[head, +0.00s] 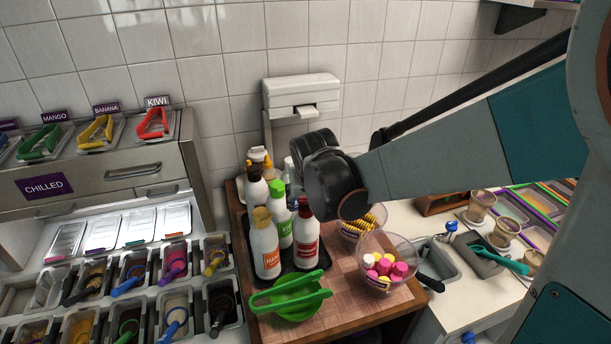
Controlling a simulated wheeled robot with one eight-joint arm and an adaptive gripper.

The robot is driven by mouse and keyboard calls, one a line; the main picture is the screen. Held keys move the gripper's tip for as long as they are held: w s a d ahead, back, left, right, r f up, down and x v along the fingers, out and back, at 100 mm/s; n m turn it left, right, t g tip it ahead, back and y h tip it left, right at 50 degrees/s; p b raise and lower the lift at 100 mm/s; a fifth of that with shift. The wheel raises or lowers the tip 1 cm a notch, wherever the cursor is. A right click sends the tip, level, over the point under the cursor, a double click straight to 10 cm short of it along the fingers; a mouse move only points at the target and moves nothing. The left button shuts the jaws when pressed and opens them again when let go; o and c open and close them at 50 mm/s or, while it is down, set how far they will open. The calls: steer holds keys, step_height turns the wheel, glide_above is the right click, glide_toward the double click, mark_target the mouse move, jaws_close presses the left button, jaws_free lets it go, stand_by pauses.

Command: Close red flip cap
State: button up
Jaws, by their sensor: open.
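A white squeeze bottle with a red label (306,238) stands upright on a dark tray (290,284) on the wooden board. Its dark red cap (304,206) is at the top, close to the lower left of my black arm joint in the picture. The cap is small here, and I cannot tell whether its lid is open or shut. My gripper does not show. My arm comes in from the right and hides part of the space behind the bottles.
A green-capped bottle (278,215) and a tan-capped bottle (264,243) stand close by. A green handled tool (290,296) lies in front. A clear bowl of colourful pieces (386,265) is at right. Topping bins (130,290) fill the left.

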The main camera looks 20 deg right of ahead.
steer(key=v, duration=1)
steer(key=shift+s+r, duration=0.25)
steer(key=shift+s, duration=0.15)
